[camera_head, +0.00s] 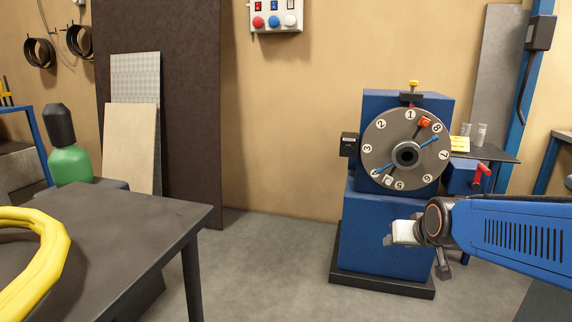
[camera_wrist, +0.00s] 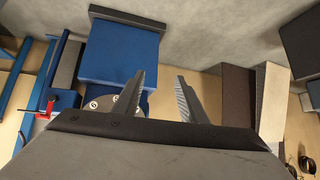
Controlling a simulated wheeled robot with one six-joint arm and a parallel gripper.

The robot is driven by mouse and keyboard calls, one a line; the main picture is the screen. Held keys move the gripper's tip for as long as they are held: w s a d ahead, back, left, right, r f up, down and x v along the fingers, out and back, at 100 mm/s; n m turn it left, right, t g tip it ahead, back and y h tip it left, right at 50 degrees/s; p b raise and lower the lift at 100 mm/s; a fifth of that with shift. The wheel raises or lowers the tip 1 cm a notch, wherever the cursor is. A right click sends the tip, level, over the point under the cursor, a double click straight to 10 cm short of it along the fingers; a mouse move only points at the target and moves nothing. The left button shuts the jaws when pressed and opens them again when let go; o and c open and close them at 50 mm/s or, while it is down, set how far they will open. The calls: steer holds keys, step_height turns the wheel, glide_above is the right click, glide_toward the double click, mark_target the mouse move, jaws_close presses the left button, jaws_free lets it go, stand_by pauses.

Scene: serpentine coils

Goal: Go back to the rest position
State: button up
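My gripper (camera_wrist: 160,75) is open and empty in the wrist view, with a clear gap between its two fingers. In the head view my blue arm reaches in from the right, in front of the machine's lower body. The fingers cannot be made out clearly there. The blue machine (camera_head: 362,222) stands on a dark base plate and carries a round grey numbered dial (camera_head: 378,158) with an orange piece and a blue-ended bar on it. In the wrist view the machine (camera_wrist: 118,52) appears upside down, and my gripper hides part of the dial (camera_wrist: 92,103).
A dark table (camera_head: 150,222) with a yellow coil (camera_head: 52,250) on it stands at the left. A green bottle (camera_head: 70,165) is behind it. A red-handled part (camera_head: 480,176) sticks out right of the machine. The floor (camera_head: 270,250) between table and machine is clear.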

steer(key=s+f+g, duration=0.1)
steer(key=s+g, duration=0.1)
steer(key=s, duration=1)
steer(key=s+a+f+n+g, duration=0.1)
steer(key=s+f+g, duration=0.1)
steer(key=s, duration=1)
steer(key=shift+w+f, duration=0.1)
stand_by(2.1)
